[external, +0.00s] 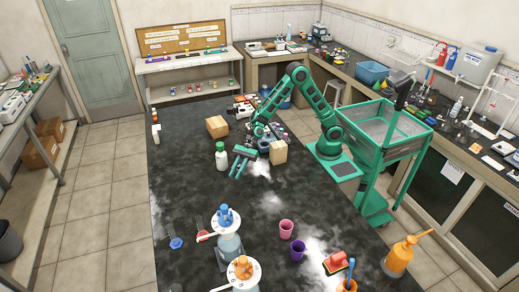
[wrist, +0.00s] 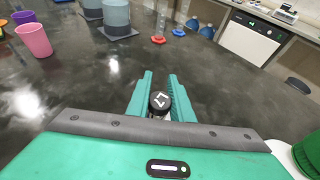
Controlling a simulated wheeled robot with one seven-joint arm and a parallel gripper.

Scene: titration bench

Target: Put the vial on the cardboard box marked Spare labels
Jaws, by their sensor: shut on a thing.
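The vial (wrist: 160,103) shows its black cap with a white mark in the wrist view. It stands between the two green fingers of my gripper (wrist: 160,90), which are shut on it; its body is mostly hidden. In the external view my gripper (external: 239,169) is low over the dark bench, and I cannot make out the vial there. Two cardboard boxes stand on the bench: one (external: 278,153) just right of my gripper, another (external: 217,127) farther back and left. I cannot read a marking on either, so I cannot tell which is Spare labels.
A white bottle with a green cap (external: 222,158) stands close left of my gripper. A pink cup (external: 286,229), a purple cup (external: 298,250) and two flask stands with blue (external: 226,217) and orange tops (external: 243,268) are nearer the front. Bench between is clear.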

